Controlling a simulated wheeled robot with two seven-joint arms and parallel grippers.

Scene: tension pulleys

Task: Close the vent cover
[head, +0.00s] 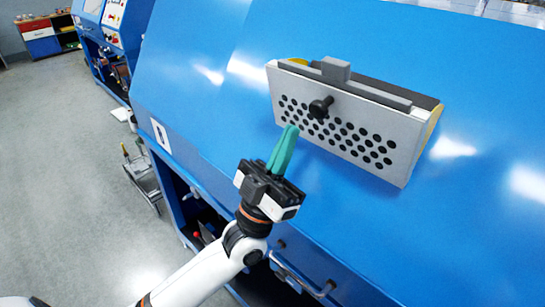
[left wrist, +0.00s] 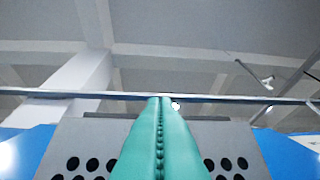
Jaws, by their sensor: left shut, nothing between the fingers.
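The vent cover (head: 340,130) is a light grey plate with rows of round black holes and a black knob (head: 321,107), mounted on the sloped blue machine face. Its top edge stands out from the dark grey frame (head: 336,70), with a dark gap and yellow side pieces showing, so it looks tilted open. My left gripper (head: 289,128), with green fingers, is shut and empty just below and left of the knob, near the cover's lower left part. In the left wrist view the shut fingers (left wrist: 161,135) point at the perforated cover (left wrist: 85,145). The right gripper is not in view.
The blue machine (head: 210,90) fills most of the head view, with a handle (head: 302,283) low on its front. A wire cart (head: 142,172) stands at the left on open grey floor (head: 70,150). More machines and a cabinet stand farther back.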

